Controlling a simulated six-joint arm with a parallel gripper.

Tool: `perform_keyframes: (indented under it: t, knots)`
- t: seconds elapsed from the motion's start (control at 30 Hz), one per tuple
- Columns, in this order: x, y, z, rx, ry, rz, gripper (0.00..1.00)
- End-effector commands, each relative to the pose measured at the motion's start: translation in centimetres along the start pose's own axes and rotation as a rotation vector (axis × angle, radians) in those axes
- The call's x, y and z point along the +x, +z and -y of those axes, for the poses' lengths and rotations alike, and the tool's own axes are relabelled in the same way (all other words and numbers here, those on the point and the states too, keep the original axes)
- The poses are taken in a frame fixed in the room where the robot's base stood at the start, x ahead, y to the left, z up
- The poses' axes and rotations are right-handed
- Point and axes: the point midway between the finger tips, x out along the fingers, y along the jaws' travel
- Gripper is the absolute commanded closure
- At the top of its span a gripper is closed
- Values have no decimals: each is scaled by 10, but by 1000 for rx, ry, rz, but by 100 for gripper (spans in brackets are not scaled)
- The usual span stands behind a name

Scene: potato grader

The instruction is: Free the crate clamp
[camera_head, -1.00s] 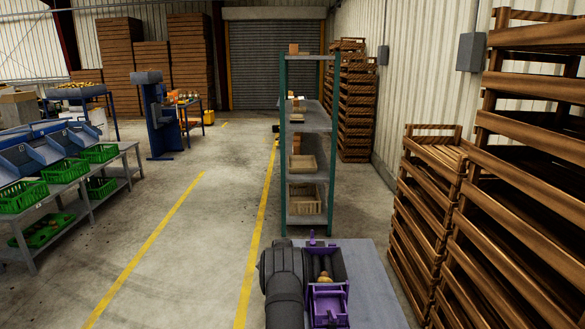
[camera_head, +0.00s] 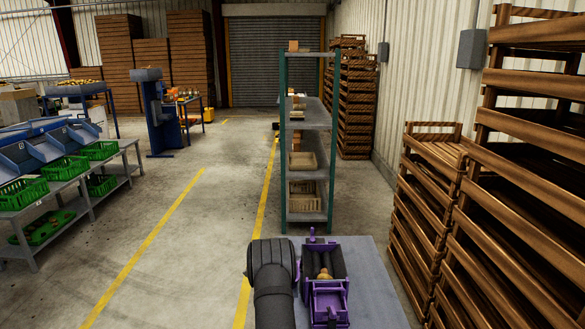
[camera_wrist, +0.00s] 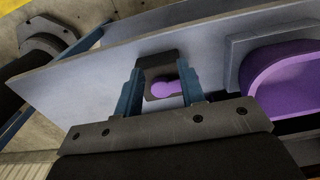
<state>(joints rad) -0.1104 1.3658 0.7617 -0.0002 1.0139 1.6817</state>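A purple clamp fixture (camera_head: 328,296) stands on the grey table at the bottom of the head view, with a dark box and a brownish potato (camera_head: 325,275) at its far end. In the wrist view a small purple knob or lever (camera_wrist: 166,88) shows in front of a dark block (camera_wrist: 156,66). My gripper (camera_wrist: 160,88) has its two blue fingers apart, one on each side of the knob, with a visible gap on the left. I cannot tell whether the right finger touches it.
A rounded purple part (camera_wrist: 285,80) of the fixture lies close on the right in the wrist view. The grey table (camera_head: 375,290) is bare right of the fixture. A green-posted shelf rack (camera_head: 308,125) stands beyond it, and wooden crates (camera_head: 430,190) are stacked at the right.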

Motion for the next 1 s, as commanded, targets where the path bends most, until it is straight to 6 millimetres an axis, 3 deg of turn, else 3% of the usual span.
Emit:
perform_keyframes:
  t: [0.2, 0.3, 0.43, 0.53, 0.77, 1.0]
  knots:
    - [0, 0, 0, 0, 0, 0, 62]
    - [0, 0, 0, 0, 0, 0, 42]
    - [-1, 0, 0, -1, -2, -1, 42]
    - [-12, -3, 5, -12, -26, -15, 42]
    - [-75, -34, -7, -57, -56, -99, 42]
    - [-157, -84, -50, -120, -55, -223, 42]
